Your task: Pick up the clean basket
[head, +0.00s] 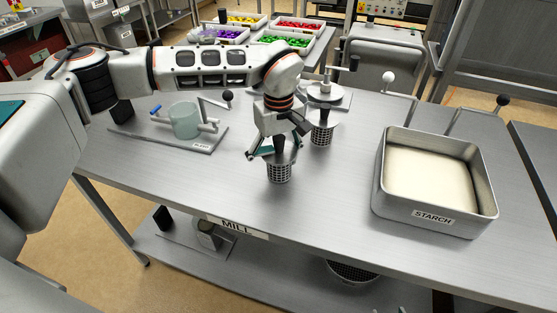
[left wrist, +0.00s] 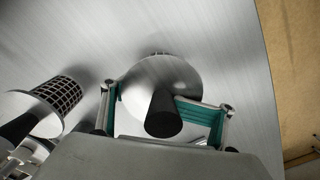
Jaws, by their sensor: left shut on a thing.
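My left gripper (head: 277,148) is shut on the black knob of a mesh basket (head: 279,173) with a silvery flared top. The basket is upright on or just above the steel table; I cannot tell which. In the left wrist view the green-padded fingers (left wrist: 165,118) are on either side of the black knob, over the basket's round metal top (left wrist: 160,76). No label tells which is clean.
A starch tray (head: 432,217) stands on the table at right, with bent levers behind it. A board with a glass cylinder (head: 184,121) lies at left. Bins of colored pieces (head: 286,41) stand at the back. The table's front middle is clear.

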